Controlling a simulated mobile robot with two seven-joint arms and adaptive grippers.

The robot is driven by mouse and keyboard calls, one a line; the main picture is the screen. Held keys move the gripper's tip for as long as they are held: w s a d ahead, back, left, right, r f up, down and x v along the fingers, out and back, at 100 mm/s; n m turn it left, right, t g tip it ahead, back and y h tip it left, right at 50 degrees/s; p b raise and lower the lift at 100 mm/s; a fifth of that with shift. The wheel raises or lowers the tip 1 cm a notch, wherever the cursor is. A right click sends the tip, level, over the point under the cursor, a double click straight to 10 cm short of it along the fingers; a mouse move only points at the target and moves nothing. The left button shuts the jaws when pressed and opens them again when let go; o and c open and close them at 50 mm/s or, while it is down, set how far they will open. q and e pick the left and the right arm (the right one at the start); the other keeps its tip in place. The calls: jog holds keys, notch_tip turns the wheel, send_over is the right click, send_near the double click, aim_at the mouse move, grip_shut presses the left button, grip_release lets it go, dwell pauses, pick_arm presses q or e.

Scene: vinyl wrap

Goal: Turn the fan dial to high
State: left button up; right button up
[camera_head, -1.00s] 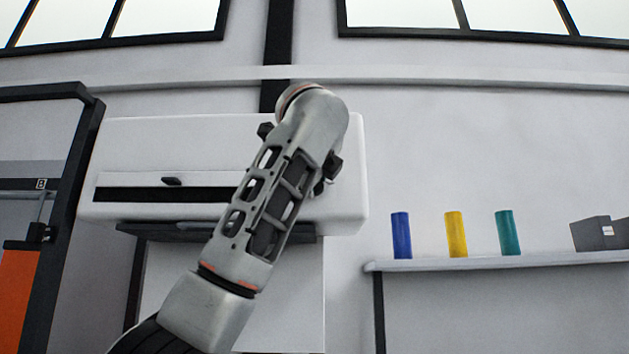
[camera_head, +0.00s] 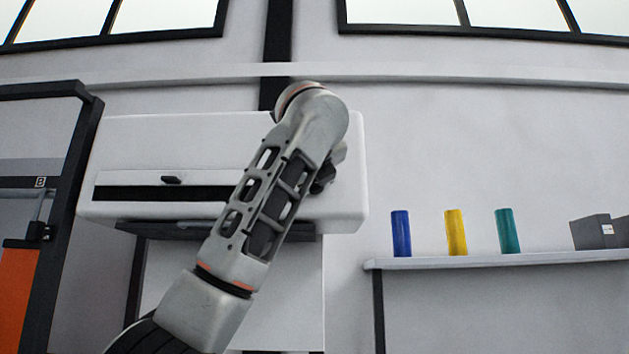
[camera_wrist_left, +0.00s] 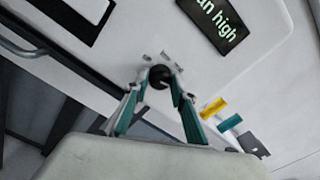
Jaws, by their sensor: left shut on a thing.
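The white wall unit (camera_head: 130,150) hangs in the middle left of the head view, with my left arm in front of it. In the left wrist view, a small black round dial (camera_wrist_left: 160,75) sits on the unit's white face, with small grey marks beside it. My left gripper (camera_wrist_left: 161,84) is shut on this dial, one teal-padded finger on each side. A black display (camera_wrist_left: 214,20) on the unit shows light green text; "an high" is readable and its start is cut off. In the head view my arm hides the dial and the display. My right gripper is not in view.
A shelf (camera_head: 500,261) at the right holds a blue roll (camera_head: 401,234), a yellow roll (camera_head: 456,232), a teal roll (camera_head: 508,231) and grey boxes (camera_head: 597,232). A dark-framed structure (camera_head: 75,190) stands at the left. The wall between unit and shelf is clear.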

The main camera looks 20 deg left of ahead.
pick_arm(q)
jog(key=shift+w+f, duration=0.1)
jog(key=shift+f, duration=0.05)
jog(key=o, duration=1.1)
jog(key=v, duration=0.7)
jog(key=shift+s+d, duration=0.1)
jog(key=shift+s, duration=0.25)
